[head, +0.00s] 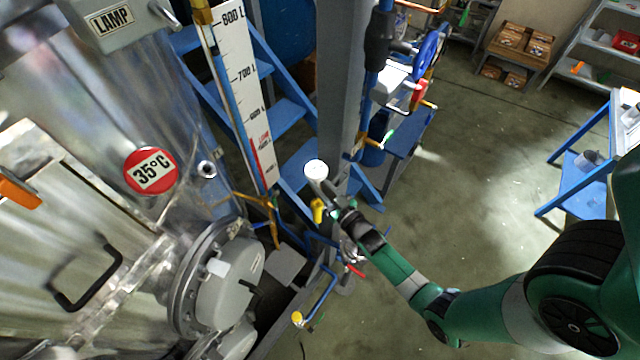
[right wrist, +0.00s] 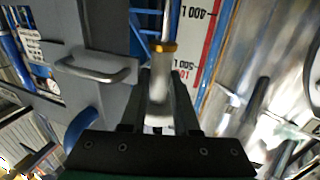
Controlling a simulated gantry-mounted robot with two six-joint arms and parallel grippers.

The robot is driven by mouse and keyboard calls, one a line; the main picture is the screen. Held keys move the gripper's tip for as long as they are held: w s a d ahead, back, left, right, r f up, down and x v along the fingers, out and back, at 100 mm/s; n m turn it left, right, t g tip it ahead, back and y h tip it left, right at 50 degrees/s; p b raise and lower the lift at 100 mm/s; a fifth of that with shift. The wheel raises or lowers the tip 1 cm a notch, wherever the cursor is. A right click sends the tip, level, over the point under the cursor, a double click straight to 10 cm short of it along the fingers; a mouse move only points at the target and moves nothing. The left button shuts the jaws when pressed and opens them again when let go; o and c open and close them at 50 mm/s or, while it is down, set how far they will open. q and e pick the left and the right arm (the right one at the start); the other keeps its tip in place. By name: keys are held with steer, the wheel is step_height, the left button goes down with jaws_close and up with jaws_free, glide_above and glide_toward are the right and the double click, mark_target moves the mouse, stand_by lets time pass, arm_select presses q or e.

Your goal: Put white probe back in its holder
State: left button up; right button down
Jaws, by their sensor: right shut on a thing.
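The white probe (head: 316,170) shows in the head view as a pale cylinder with a round white end, just beyond the tip of my right arm. My right gripper (head: 335,203) is shut on it, in front of the grey column. In the right wrist view the probe (right wrist: 158,88) lies between the two dark fingers of my right gripper (right wrist: 158,105). A yellow ring and a thin rod show beyond it there; I cannot tell whether they belong to the probe. I cannot make out the probe's holder for sure. My left gripper is not in view.
The grey column (head: 344,90) stands close behind the gripper. The litre scale (head: 240,90), blue steps (head: 285,110) and steel vessel (head: 100,230) are to the left. A yellow-handled valve (head: 318,210) is close by. Open floor (head: 470,190) lies to the right.

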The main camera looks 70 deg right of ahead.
steer(key=shift+f+b, duration=4.8)
steer(key=c, duration=0.6)
jaws_free()
steer(key=v, duration=1.1)
steer(key=shift+s+a+p, duration=0.1)
steer(key=shift+s+p, duration=0.2)
steer(key=shift+p, duration=0.05)
